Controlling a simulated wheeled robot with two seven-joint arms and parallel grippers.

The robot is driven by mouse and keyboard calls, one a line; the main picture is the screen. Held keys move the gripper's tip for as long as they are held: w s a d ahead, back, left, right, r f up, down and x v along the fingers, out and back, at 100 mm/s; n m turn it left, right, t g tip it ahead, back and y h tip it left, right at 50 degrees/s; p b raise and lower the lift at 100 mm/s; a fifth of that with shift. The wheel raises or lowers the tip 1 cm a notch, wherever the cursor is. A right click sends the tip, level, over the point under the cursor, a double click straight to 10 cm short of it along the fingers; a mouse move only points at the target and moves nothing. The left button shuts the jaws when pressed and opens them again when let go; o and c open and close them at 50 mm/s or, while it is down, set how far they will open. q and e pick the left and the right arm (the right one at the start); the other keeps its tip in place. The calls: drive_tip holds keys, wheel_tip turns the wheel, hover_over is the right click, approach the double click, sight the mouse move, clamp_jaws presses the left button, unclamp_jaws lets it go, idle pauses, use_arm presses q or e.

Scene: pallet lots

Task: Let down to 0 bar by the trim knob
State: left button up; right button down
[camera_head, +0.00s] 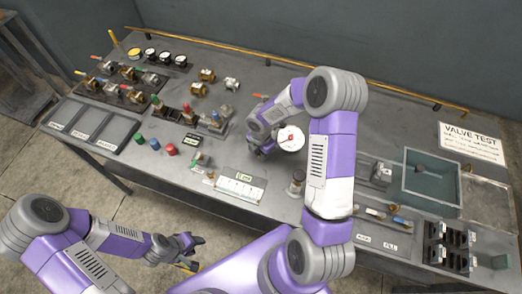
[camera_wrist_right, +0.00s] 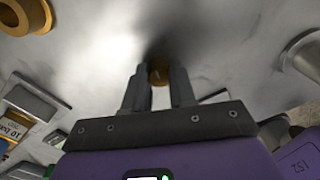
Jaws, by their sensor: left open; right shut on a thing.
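My right gripper (camera_head: 262,152) reaches down to the bench beside a round white-faced gauge (camera_head: 291,138). The gauge's reading is too small to make out. In the right wrist view its two fingers (camera_wrist_right: 159,90) are closed around a small round brass knob (camera_wrist_right: 159,70), seemingly the trim knob. In the head view the knob is hidden by the gripper and arm. My left gripper (camera_head: 194,246) is open and empty, low in front of the bench and away from it.
A teal tray (camera_head: 432,176) and a VALVE TEST sign (camera_head: 472,143) are at right. A brass rail (camera_head: 300,65) runs along the back.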

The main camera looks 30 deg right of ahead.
drive_tip(key=shift+r+n, duration=0.1)
drive_tip(key=shift+n, duration=0.5)
drive_tip(key=shift+p, duration=0.3)
drive_tip(key=c, duration=0.9)
unclamp_jaws()
wheel_tip(320, 180, up, 8)
drive_tip(key=shift+f+p, duration=0.25)
drive_tip(key=shift+p, duration=0.4)
